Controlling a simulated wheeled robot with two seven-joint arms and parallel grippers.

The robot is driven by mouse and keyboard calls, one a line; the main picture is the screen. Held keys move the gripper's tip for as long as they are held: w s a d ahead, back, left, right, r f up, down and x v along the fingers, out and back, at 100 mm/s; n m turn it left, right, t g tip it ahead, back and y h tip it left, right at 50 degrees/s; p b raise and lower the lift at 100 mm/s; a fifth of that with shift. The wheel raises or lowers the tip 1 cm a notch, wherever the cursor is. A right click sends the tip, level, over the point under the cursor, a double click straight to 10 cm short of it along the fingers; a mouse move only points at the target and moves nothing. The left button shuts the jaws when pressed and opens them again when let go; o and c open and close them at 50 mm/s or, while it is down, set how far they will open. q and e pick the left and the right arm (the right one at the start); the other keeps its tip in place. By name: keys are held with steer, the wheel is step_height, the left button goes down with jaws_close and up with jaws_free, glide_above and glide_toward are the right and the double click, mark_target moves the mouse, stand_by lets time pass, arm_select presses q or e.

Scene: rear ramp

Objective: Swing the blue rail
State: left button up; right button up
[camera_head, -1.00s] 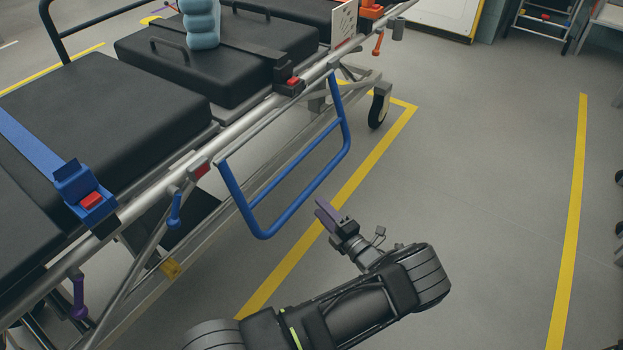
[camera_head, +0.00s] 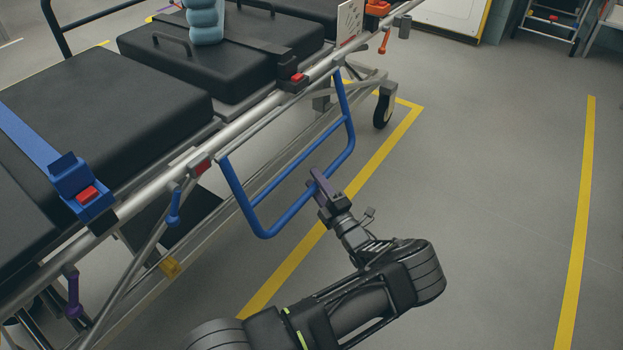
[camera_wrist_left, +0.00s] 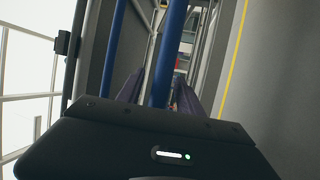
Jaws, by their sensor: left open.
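The blue rail (camera_head: 276,225) hangs folded down on the near side of the stretcher, below its metal side bar (camera_head: 240,125). My left gripper (camera_head: 316,181) is at the lower bar of the rail, near its right half. In the left wrist view the blue rail (camera_wrist_left: 166,60) runs between the two purple fingers of my left gripper (camera_wrist_left: 160,92). The fingers are apart, one on each side of the bar. Whether a finger touches the bar cannot be told. My right gripper is not in view.
The stretcher carries black cushions (camera_head: 100,110) and a blue strap with a red-buttoned buckle (camera_head: 88,194). A caster wheel (camera_head: 383,110) stands on the floor behind the rail. The grey floor right of the stretcher is clear, with yellow lines (camera_head: 578,230).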

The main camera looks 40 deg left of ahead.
arm_select(q)
steer(key=shift+x, duration=1.1)
jaws_close()
stand_by(0.7)
